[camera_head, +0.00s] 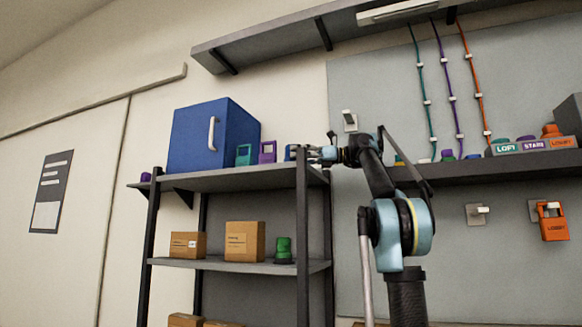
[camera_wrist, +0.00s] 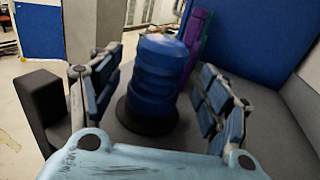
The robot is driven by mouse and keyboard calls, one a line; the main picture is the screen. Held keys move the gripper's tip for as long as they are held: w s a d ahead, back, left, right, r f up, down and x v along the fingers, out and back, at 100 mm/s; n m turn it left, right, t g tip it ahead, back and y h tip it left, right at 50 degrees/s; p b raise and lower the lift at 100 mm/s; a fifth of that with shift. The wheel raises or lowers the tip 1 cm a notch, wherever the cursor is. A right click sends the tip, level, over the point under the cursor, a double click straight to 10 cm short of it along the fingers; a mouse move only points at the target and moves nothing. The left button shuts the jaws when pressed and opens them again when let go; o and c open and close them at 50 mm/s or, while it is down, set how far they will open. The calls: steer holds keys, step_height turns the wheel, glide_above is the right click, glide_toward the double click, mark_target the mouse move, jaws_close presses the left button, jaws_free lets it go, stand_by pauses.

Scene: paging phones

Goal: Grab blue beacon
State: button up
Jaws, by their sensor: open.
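The blue beacon (camera_wrist: 157,78) stands upright on a dark round base on the shelf, between the spread fingers of my gripper (camera_wrist: 160,72) in the wrist view. Visible gaps remain between the beacon and both fingers. In the head view the blue beacon (camera_head: 291,152) is a small blue shape at the right end of the upper shelf, partly hidden by my gripper (camera_head: 311,154), which reaches in from the right at shelf height. My gripper is open and holds nothing.
On the same shelf (camera_head: 215,181), a purple phone (camera_head: 268,152), a teal phone (camera_head: 243,155) and a blue cabinet (camera_head: 205,135) stand left of the beacon. A dark shelf post (camera_head: 302,235) rises close to my gripper. A green beacon (camera_head: 284,250) and boxes sit below.

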steer(key=shift+a, duration=0.85)
steer(key=c, duration=1.5)
steer(key=shift+c, duration=0.2)
steer(key=shift+s+r, duration=0.1)
steer(key=shift+r, duration=0.05)
steer(key=shift+s+r, duration=0.1)
steer(key=shift+r, duration=3.15)
steer(key=shift+r, duration=0.1)
